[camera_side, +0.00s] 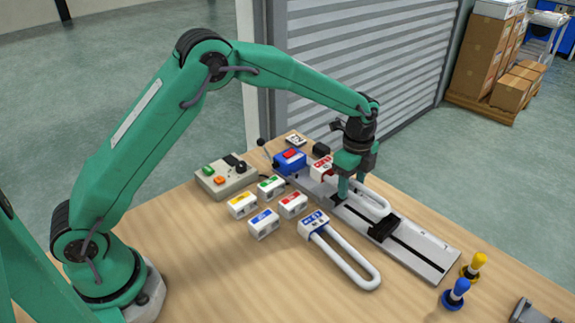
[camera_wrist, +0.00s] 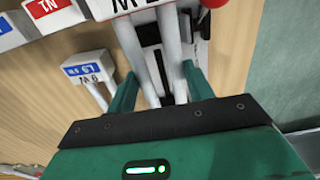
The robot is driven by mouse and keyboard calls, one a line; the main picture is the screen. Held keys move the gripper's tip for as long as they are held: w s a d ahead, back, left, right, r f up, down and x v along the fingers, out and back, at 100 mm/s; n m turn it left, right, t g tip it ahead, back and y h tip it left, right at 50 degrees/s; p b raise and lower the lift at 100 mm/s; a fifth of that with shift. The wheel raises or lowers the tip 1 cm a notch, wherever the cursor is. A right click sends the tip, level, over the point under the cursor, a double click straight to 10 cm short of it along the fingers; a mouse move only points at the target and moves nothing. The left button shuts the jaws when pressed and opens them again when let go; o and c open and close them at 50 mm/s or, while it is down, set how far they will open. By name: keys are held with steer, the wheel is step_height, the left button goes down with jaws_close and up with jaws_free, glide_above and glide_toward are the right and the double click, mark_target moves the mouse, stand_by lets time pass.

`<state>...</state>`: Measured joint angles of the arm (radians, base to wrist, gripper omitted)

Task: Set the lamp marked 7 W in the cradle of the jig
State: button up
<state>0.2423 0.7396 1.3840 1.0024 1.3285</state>
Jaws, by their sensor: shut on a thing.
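My gripper (camera_side: 350,188) points down over the grey jig (camera_side: 425,255) and is shut on the glass tubes of a lamp with a white base and red label (camera_side: 321,170). In the wrist view the two green fingers (camera_wrist: 160,92) flank its tubes, and its cut-off base (camera_wrist: 128,8) shows upside-down marking that looks like 7 W. The tubes lie along the jig; I cannot tell whether they touch it. A black block (camera_side: 384,228) sits across the jig's slot. A second lamp, blue-labelled (camera_side: 314,222), lies on the table beside the jig; it also shows in the wrist view (camera_wrist: 88,68).
A blue unit with a red top (camera_side: 290,160) stands at the jig's far end. Several small colour-labelled blocks (camera_side: 264,223) and a control box (camera_side: 226,176) stand left. Yellow (camera_side: 474,265) and blue (camera_side: 456,293) knobbed pieces stand at front right. The front left table is clear.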

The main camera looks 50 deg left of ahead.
steer(key=shift+f, duration=2.1)
steer(key=shift+f, duration=0.1)
steer(key=shift+c, duration=0.5)
steer(key=o, duration=1.2)
steer(key=shift+o, duration=0.2)
step_height(320, 180, up, 8)
steer(key=shift+s, duration=0.1)
